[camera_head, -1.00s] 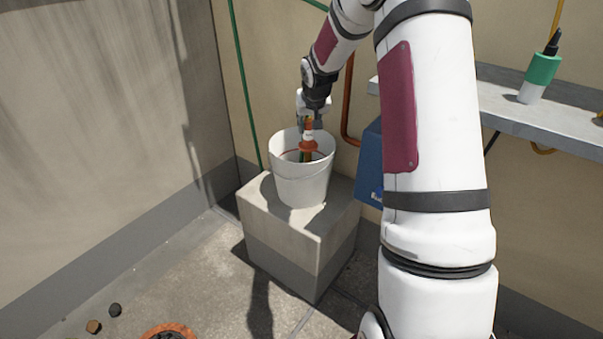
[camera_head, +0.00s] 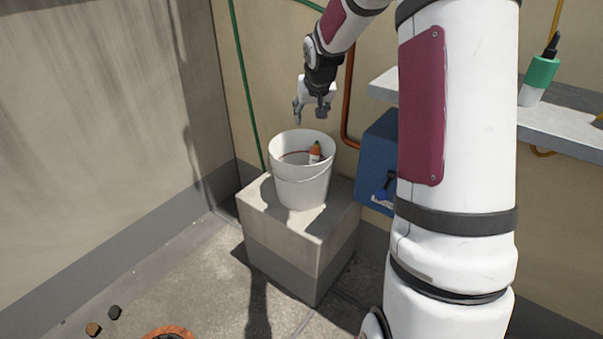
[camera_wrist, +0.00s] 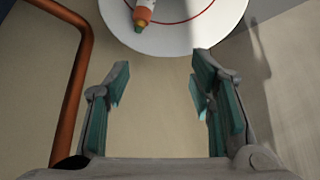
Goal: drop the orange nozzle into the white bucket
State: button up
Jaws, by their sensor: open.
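The white bucket (camera_head: 301,188) stands upright on a concrete block in the head view. The orange nozzle (camera_head: 315,152) is inside it, leaning against the inner wall on the right, with its orange and white end showing near the rim. In the wrist view the nozzle (camera_wrist: 143,14) lies within the bucket (camera_wrist: 178,43) at the top of the picture; part of it is cut off. My gripper (camera_head: 310,115) is above the bucket, apart from it and from the nozzle. Its fingers (camera_wrist: 160,88) are spread and nothing is between them.
The concrete block (camera_head: 285,258) stands near the wall. A blue box (camera_head: 376,160) is to its right, under a grey shelf (camera_head: 555,125) holding a green and white bottle (camera_head: 540,80). A copper-coloured pipe (camera_head: 349,110) runs down the wall. Small stones (camera_head: 93,329) lie on the floor.

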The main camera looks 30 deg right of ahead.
jog(key=shift+v, duration=2.7)
jog(key=shift+a, duration=0.1)
jog(key=s+a+r+n+g+y, duration=0.1)
jog(key=s+a+r, duration=0.2)
jog(key=s+a, duration=0.6)
jog(key=s+a+r+n+g, duration=0.1)
jog(key=s+a+r+g, duration=0.15)
jog(key=s+a, duration=0.7)
jog(key=s+a+f+n+g+y, duration=0.1)
jog(key=s+a, duration=0.2)
jog(key=s, duration=0.9)
jog(key=s+a+f+n+g+y, duration=0.1)
jog(key=s+a+f+n, duration=0.15)
jog(key=s, duration=1.05)
notch_tip(320, 180, up, 34)
jog(key=t+p, duration=0.3)
jog(key=p, duration=2.8)
jog(key=shift+w+a+f+t, duration=0.15)
jog(key=shift+w+a+t, duration=0.05)
jog(key=shift+t, duration=0.15)
